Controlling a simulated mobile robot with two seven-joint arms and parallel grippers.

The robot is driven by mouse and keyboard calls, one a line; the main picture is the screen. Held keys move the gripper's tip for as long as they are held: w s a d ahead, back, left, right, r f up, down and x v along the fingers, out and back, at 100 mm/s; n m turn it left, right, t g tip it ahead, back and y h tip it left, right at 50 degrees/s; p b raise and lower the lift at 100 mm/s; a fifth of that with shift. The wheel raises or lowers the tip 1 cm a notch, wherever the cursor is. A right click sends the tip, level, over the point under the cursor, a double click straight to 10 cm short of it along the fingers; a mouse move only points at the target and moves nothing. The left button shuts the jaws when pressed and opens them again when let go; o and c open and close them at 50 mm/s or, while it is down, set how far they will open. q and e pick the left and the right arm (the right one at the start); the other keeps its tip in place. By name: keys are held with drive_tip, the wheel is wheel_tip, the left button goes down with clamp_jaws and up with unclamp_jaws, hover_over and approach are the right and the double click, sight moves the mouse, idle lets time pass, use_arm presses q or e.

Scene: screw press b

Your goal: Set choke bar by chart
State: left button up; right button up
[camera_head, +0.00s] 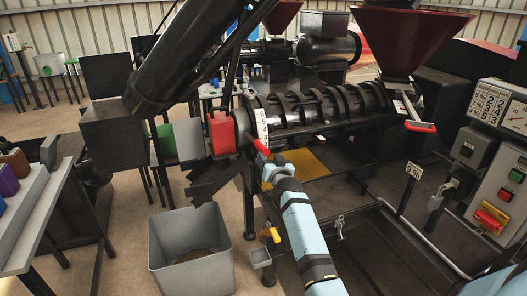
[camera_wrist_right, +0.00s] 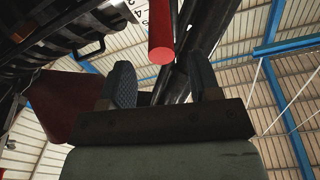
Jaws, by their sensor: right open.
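The choke bar (camera_head: 261,147) has a red handle and sticks out near a white numbered scale (camera_head: 262,122) at the left end of the black screw press barrel (camera_head: 320,110). My right gripper (camera_head: 268,166) is just below the red handle in the head view. In the right wrist view my right gripper (camera_wrist_right: 161,78) is open and empty, and the red bar (camera_wrist_right: 161,35) ends ahead, in line with the gap between the fingers. Contact is not visible. The chart (camera_head: 497,106) is on the right panel, its figures partly legible. My left gripper is not in view.
A red block (camera_head: 221,133) is left of the scale. A grey bin (camera_head: 191,248) stands on the floor below. A control box (camera_head: 501,190) with buttons is at right. A dark tube (camera_head: 190,58) crosses the upper left.

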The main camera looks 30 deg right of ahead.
sight(265, 152)
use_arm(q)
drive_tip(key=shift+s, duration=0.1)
use_arm(e)
drive_tip(key=x, duration=0.6)
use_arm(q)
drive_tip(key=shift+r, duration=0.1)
use_arm(e)
drive_tip(key=shift+s, duration=0.1)
